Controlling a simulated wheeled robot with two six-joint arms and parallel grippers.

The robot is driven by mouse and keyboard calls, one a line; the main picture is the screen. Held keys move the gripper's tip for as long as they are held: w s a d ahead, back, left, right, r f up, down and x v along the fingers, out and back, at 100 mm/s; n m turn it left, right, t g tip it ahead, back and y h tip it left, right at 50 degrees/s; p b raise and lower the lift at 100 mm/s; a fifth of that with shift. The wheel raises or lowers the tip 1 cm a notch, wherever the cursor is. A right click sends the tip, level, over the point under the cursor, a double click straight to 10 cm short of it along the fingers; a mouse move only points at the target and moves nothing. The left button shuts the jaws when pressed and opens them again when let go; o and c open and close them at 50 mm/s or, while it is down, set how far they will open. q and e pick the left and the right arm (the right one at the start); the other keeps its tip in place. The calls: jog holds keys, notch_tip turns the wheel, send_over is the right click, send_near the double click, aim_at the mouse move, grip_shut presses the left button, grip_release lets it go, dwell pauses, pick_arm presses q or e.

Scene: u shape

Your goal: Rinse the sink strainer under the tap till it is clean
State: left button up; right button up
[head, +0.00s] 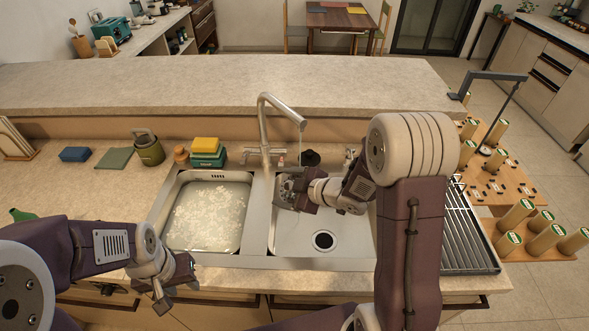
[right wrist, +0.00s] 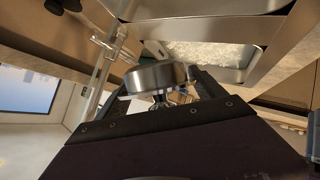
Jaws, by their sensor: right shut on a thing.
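My right gripper (head: 288,192) is over the right sink basin (head: 345,235), near its back left corner. In the right wrist view it is shut on the metal sink strainer (right wrist: 158,76), a shiny round cup between the fingers. The strainer is mostly hidden by the gripper in the head view, and I cannot tell how dirty it is. The tap (head: 263,125) arches above, and a thin water stream (head: 301,145) falls from its spout close behind the gripper. My left gripper (head: 175,284) is open and empty in front of the left basin.
The left basin (head: 243,225) holds sudsy water. A drain (head: 323,240) shows in the right basin. A green pot (head: 148,148), sponges (head: 206,150) and a blue block (head: 75,154) stand behind left. A drying rack (head: 465,240) is at right.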

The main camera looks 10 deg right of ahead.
jog(key=s+a+r+p, duration=0.2)
jog(key=s+r, duration=0.2)
jog(key=shift+s, duration=0.3)
dwell(0.3)
